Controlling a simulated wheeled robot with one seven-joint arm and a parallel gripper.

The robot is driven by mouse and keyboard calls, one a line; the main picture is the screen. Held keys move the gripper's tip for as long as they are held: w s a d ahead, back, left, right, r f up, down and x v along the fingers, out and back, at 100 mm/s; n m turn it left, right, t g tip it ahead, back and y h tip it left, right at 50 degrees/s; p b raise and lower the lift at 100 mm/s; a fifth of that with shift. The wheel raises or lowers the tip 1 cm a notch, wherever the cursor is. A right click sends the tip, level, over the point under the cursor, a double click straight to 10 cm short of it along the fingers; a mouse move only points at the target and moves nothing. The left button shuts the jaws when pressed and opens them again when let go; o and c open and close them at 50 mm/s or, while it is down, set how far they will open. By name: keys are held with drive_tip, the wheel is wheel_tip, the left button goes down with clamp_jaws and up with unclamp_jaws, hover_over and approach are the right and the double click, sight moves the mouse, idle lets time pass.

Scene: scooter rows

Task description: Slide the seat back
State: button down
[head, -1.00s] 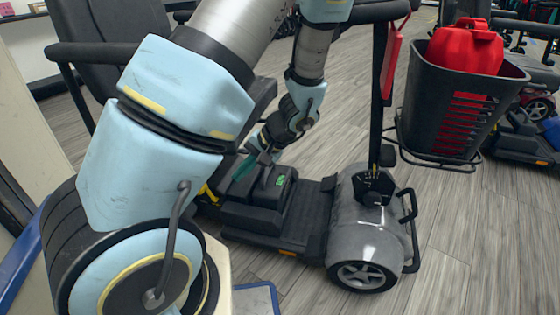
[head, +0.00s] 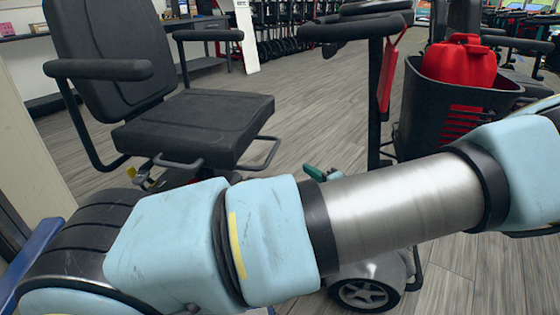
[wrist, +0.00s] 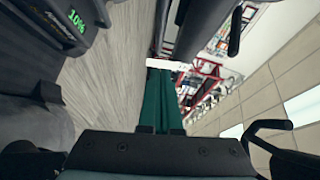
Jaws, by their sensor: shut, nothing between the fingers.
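The scooter's black seat (head: 195,125) shows in the head view at left, with its backrest (head: 105,50) upright and two armrests. A bar-like handle (head: 180,163) is under the cushion's front edge, and a second dark loop (head: 262,155) is at its right side. My gripper (head: 318,173) shows only as green fingers behind my arm, right of the seat and apart from it. In the wrist view, the green fingers (wrist: 163,95) are together and hold nothing. My arm hides most of the scooter's deck.
The tiller (head: 375,95) and a basket (head: 440,100) with a red can (head: 460,60) stand at right. A battery box (wrist: 55,25) with a green display is at upper left in the wrist view. Open wood floor lies behind the seat.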

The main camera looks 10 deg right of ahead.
drive_tip(key=s+a+b+x, duration=0.1)
drive_tip(key=a+b+x, duration=0.1)
drive_tip(key=x, duration=1)
drive_tip(key=shift+a+f+b, duration=0.25)
drive_tip(key=shift+a+b, duration=0.1)
drive_tip(key=shift+b, duration=0.3)
